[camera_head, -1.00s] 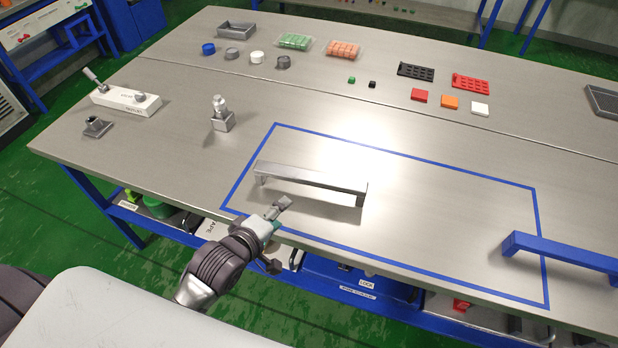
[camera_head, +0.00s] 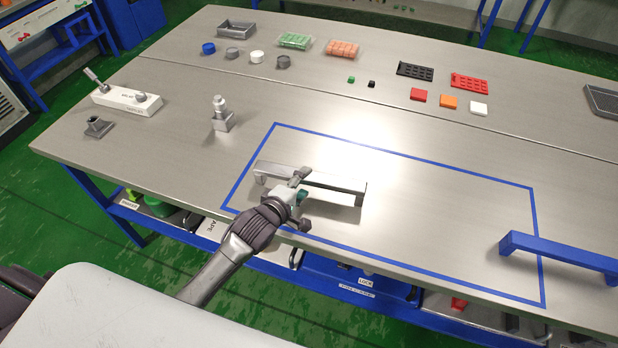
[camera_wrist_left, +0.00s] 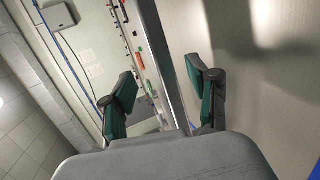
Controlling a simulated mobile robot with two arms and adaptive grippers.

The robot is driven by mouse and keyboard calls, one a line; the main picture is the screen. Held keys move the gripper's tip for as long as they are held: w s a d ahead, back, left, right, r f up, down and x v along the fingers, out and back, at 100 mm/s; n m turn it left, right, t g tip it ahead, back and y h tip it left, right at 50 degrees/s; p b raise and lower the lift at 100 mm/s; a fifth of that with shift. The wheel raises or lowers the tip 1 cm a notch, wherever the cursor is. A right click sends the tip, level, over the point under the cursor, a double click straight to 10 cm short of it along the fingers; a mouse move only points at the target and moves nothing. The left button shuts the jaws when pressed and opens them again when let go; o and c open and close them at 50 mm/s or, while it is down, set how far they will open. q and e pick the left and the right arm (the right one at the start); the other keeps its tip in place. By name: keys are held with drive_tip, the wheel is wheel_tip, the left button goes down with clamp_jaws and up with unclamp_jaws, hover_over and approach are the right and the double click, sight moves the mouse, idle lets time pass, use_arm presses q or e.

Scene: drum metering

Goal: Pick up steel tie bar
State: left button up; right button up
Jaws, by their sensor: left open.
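The steel tie bar (camera_head: 335,183), a silver bar with a short leg at each end, stands inside a blue rectangle on the steel table. My left gripper (camera_head: 299,197) is open at the bar's near side, left of its middle, and covers part of it in the head view. In the left wrist view the bar (camera_wrist_left: 164,45) runs lengthwise between the two spread fingers of my left gripper (camera_wrist_left: 164,98). A gap shows on the left finger's side; whether the right finger touches cannot be told. My right gripper is not in view.
The blue outline (camera_head: 400,154) surrounds bare tabletop right of the bar. A blue bar (camera_head: 560,250) crosses its right edge. Small parts and trays line the back.

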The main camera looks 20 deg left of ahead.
sight(305, 181)
use_arm(q)
drive_tip(key=x, duration=0.4)
drive_tip(key=shift+s+f, duration=0.1)
clamp_jaws()
idle(0.3)
